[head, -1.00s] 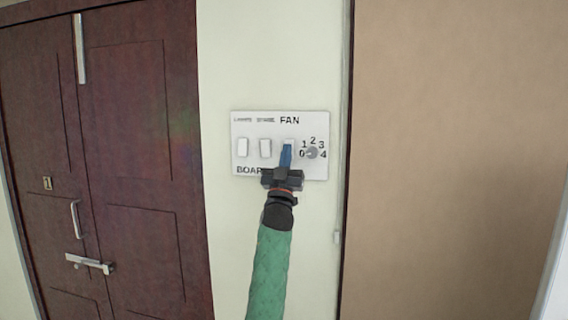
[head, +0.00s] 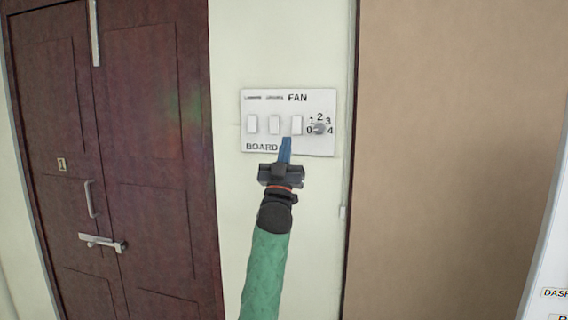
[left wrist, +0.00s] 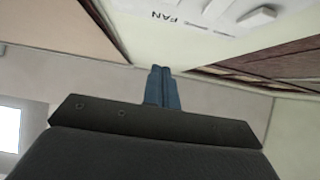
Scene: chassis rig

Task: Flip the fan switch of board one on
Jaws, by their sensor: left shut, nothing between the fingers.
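The white switch board (head: 262,137) is on the pale wall, with "BOARD" printed at its lower left; the rest of that line is hidden by my gripper. The fan switch (head: 297,125) is a white rocker below the word FAN, and my gripper leaves it uncovered. My left gripper (head: 286,143) is shut and empty, its blue fingertips just below the fan switch over the board's lower edge. I cannot tell whether they touch the board. In the left wrist view the shut fingers (left wrist: 163,75) point toward the wall, with the FAN lettering upside down beyond them. My right gripper is not in view.
Two more white rockers (head: 251,124) sit left of the fan switch. A round grey knob (head: 320,129) numbered 0 to 4 is close to its right. A dark red double door (head: 150,150) with handles is at the left. A brown panel (head: 450,150) is at the right.

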